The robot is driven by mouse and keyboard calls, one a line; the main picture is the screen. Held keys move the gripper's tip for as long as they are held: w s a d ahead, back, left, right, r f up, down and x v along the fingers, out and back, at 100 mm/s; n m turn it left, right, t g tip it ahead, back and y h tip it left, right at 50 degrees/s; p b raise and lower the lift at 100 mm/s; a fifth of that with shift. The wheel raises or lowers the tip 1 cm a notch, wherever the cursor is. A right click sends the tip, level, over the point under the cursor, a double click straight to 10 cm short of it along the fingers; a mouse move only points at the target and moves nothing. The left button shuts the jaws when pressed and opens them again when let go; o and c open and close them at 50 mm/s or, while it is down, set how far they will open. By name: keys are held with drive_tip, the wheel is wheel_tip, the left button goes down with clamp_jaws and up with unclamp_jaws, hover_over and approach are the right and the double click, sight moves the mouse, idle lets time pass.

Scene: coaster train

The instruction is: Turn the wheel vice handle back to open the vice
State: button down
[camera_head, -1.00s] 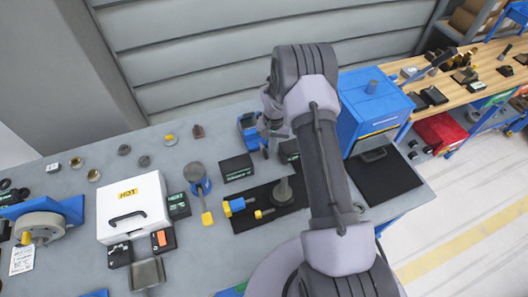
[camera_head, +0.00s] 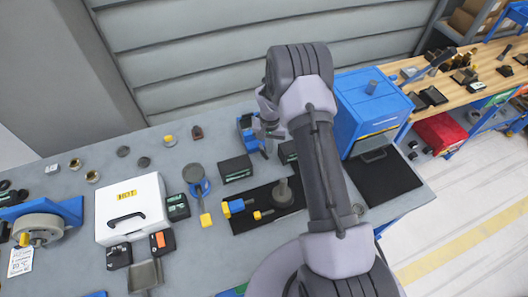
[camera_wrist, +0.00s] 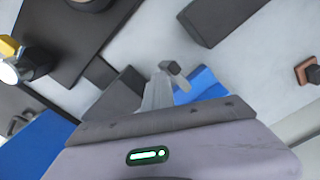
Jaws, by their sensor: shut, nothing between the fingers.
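A small blue vice-like fixture (camera_head: 246,126) stands at the back of the grey bench, partly hidden by my arm. In the wrist view its blue body (camera_wrist: 205,84) shows just past my gripper. A small dark grey block on a short bar (camera_wrist: 176,68), possibly the handle end, sits beside the blue body. My gripper (camera_head: 268,132) is down close against the right side of the fixture. It is shut and empty, with its grey fingers (camera_wrist: 157,92) close to the bar. I cannot tell whether they touch it.
A black mat (camera_head: 246,222) with blue-and-yellow tools lies in front, and a black box (camera_head: 235,168) stands near the fixture. A blue cabinet (camera_head: 368,108) stands to the right of my arm. A white case (camera_head: 129,190) and a blue stand with a grey wheel (camera_head: 38,226) are at the left.

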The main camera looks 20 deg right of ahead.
drive_tip(key=shift+a+f, duration=0.1)
drive_tip(key=shift+a, duration=0.6)
wheel_tip(320, 180, up, 8)
drive_tip(key=p, duration=0.3)
drive_tip(key=shift+p, duration=0.35)
